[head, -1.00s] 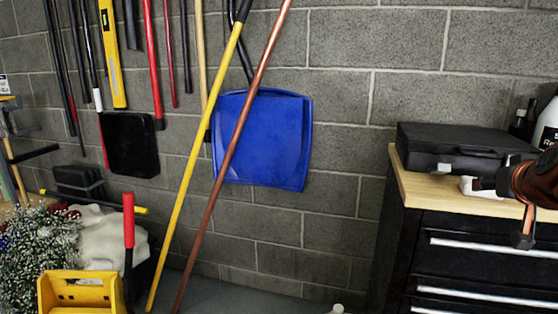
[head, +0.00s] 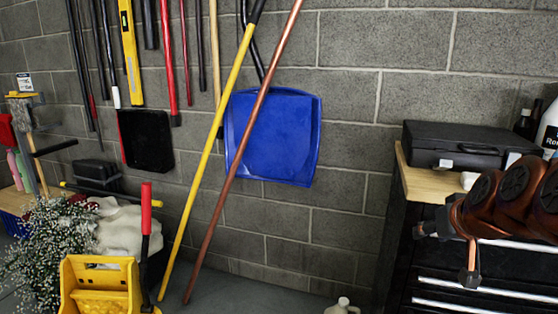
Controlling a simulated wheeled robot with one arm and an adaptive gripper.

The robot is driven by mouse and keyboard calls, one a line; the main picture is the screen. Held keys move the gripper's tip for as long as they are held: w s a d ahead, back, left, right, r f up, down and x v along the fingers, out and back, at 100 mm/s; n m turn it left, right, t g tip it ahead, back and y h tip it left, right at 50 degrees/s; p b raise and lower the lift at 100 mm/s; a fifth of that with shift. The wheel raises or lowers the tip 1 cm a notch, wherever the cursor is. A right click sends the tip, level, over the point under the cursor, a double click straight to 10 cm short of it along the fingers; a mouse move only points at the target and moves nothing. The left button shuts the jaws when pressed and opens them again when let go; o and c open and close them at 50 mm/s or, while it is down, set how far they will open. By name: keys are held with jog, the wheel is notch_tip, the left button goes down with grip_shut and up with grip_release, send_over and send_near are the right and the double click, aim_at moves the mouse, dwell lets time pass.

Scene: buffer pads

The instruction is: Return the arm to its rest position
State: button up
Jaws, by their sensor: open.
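My gripper (head: 444,254) is at the right of the head view, in front of the black drawer cabinet (head: 400,270). Its dark fingers are spread apart with nothing seen between them. My copper-brown arm comes in from the right edge and covers part of the cabinet front and worktop.
A black case (head: 455,144) lies on the cabinet's wooden top (head: 425,184), with a small white item (head: 468,180) and bottles (head: 546,128) beside it. Two long poles lean against the block wall. A yellow bucket (head: 100,285) and flowers (head: 45,245) stand left. A white jug (head: 341,306) is on the floor.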

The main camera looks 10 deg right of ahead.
jog(key=s+a+f+n+g+y, duration=0.1)
jog(key=s+a+f+g, duration=0.25)
jog(key=a+f, duration=0.35)
jog(key=s+a+f+n+g+y, duration=0.2)
jog(key=s+a+f, duration=0.3)
jog(key=a, duration=0.5)
jog(key=s+a+f+g+h, duration=0.1)
jog(key=s+a+f+g, duration=0.25)
jog(key=s, duration=0.35)
jog(key=s+a+f+g, duration=0.2)
jog(key=s+f, duration=0.2)
jog(key=s, duration=0.2)
notch_tip(320, 180, up, 26)
jog(key=s+p, duration=0.1)
jog(key=p, duration=2.2)
jog(key=shift+s+d+f+n+p, duration=0.15)
jog(key=shift+d+f+n+p, duration=0.05)
jog(key=shift+n+p, duration=0.15)
jog(key=shift+c, duration=0.4)
jog(key=shift+d, duration=0.1)
